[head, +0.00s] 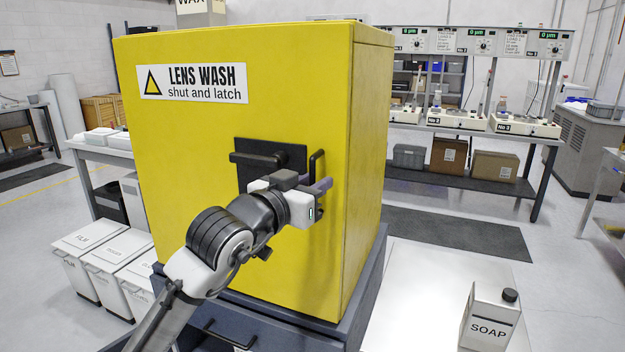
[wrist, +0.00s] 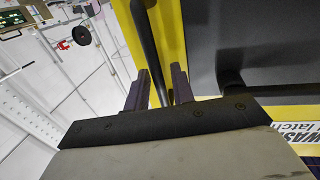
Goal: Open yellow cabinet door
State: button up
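The yellow cabinet door (head: 190,130) faces me and looks closed. A black plate (head: 291,152) on it carries a black lever (head: 255,160) that lies level, pointing left. A black upright pull handle (head: 317,160) stands at the door's right edge; it also shows in the wrist view (wrist: 145,40). My gripper (head: 324,185) is at the lower part of this handle. In the wrist view my gripper's two fingers (wrist: 166,85) are apart, with the bar seen running between them. Yellow shows between the bar and the right finger. Whether the left finger touches the bar is unclear.
The cabinet stands on a dark blue base with a drawer (head: 240,330). A soap container (head: 490,318) stands on a pale surface at the lower right. White bins (head: 120,262) stand at the left. A bench with instruments (head: 480,125) is behind at the right.

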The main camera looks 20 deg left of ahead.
grip_shut()
jog(key=shift+s, duration=0.1)
